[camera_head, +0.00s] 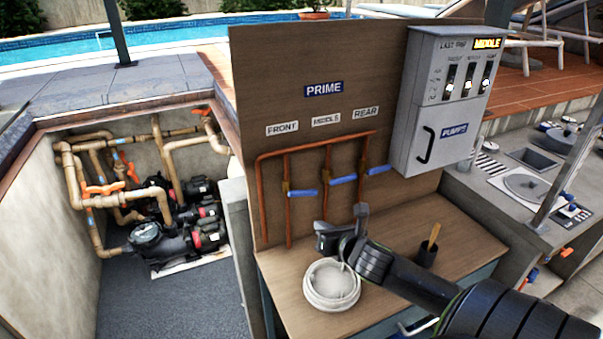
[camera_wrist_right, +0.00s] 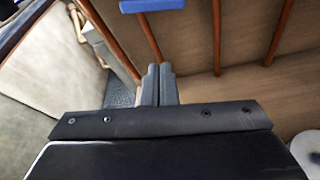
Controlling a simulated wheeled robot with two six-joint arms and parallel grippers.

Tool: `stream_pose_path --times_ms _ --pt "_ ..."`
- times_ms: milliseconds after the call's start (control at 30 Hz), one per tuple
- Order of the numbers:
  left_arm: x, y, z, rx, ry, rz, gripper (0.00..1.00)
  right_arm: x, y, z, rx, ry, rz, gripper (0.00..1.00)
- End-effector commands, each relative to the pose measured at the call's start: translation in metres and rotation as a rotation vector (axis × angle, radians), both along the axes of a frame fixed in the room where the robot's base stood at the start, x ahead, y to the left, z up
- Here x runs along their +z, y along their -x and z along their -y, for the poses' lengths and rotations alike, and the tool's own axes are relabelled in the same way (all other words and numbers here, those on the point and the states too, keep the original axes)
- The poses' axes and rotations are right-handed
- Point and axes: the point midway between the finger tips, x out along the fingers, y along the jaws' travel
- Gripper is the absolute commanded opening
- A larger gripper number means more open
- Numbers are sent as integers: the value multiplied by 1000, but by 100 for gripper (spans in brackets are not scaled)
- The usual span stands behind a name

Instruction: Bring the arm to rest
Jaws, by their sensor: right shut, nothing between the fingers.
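My right arm reaches in from the lower right of the head view. Its gripper (camera_head: 343,227) is in front of the wooden board (camera_head: 330,65), above the bench. In the right wrist view the two grey fingers (camera_wrist_right: 158,84) stand side by side, closed with nothing between them. Copper pipes (camera_head: 264,200) and a blue valve handle (camera_wrist_right: 151,5) lie beyond the fingers. My left gripper does not show in either view.
A white round coil (camera_head: 331,287) lies on the wooden bench (camera_head: 455,232) below the gripper. A grey control box (camera_head: 440,100) hangs on the board. The pit with pumps (camera_head: 160,243) is at left.

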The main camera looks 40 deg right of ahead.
Motion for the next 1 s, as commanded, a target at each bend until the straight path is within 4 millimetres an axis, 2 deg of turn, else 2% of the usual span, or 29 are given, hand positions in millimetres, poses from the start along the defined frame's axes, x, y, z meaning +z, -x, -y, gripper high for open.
stream_pose_path --times_ms 233,367,467,667,1000 --pt "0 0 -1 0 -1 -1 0 0 0 0 -2 -4 0 0" --pt "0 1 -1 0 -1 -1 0 -8 7 -4 -45 -91 -7 0" --pt "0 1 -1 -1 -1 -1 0 -23 22 -12 -139 -263 -20 0" --pt "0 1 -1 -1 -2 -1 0 -59 68 -36 -455 -740 -38 0" --pt "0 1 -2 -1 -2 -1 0 -100 155 -87 -1130 -1451 24 0"
